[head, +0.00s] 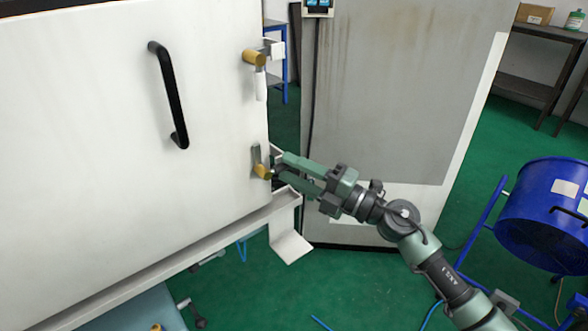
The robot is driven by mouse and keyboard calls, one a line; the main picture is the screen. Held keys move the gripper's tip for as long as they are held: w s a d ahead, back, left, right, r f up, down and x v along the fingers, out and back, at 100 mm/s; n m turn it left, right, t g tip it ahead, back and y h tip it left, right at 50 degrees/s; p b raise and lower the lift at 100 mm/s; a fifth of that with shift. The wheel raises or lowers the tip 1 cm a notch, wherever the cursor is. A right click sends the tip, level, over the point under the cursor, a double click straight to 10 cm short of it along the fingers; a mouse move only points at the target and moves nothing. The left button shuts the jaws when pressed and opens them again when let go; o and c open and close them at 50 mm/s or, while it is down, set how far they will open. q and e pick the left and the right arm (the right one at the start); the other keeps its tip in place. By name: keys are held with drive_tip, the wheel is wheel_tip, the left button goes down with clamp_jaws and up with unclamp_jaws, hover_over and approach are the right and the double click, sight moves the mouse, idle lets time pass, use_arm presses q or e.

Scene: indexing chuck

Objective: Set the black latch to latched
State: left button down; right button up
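A white door panel (205,100) with a black bar handle (168,95) fills the left of the head view. Two latches sit at its right edge. The lower latch has a dark grey lever (256,153) pointing up and a yellow knob (262,171). The upper latch has a yellow hub (254,57) and a white lever (261,86) hanging down. Neither latch looks plainly black; the lower one is the darker. My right gripper (279,169) is just right of the lower latch, its fingers apart. Whether it touches the knob cannot be told. My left gripper is not in view.
A white angled bracket (291,246) juts out below the lower latch. A large grey panel (400,85) stands behind my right arm. A blue drum (545,212) on a blue frame is at the right. Green floor (350,290) is open in the lower middle.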

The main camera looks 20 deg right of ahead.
clamp_jaws()
idle(1.4)
